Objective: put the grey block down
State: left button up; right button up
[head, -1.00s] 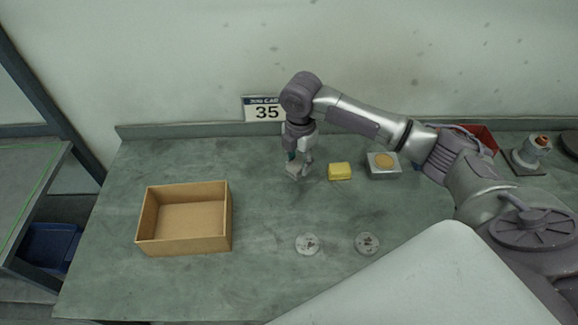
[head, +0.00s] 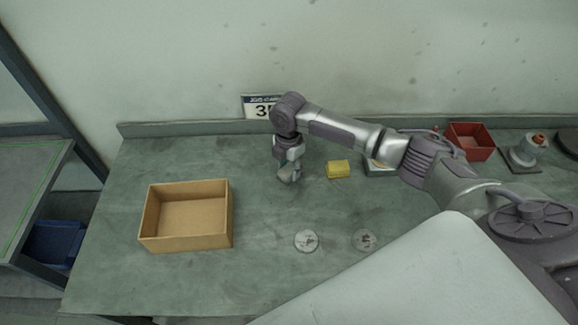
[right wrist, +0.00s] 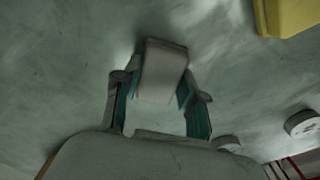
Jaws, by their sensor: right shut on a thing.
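The grey block (right wrist: 162,70) sits between the two fingers of my right gripper (right wrist: 160,95) in the right wrist view. The right gripper is shut on it. In the head view my right gripper (head: 288,168) points down over the bench, left of the yellow block, with the grey block (head: 290,176) low at its fingertips. I cannot tell whether the block touches the bench top. My left gripper is not in view.
An open cardboard box (head: 152,232) stands on the green bench (head: 110,280) to the left. A yellow block (head: 338,169) lies right of the gripper. Two round grey discs (head: 306,240) (head: 364,239) lie in front. A red bin (head: 470,142) is at the back right.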

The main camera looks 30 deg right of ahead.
aim_at(289, 169)
jog(key=o, duration=1)
notch_tip(289, 169, up, 12)
jog(key=b, duration=0.2)
jog(key=shift+r+b, duration=0.15)
jog(key=shift+b, duration=0.2)
jog(key=shift+a, duration=0.1)
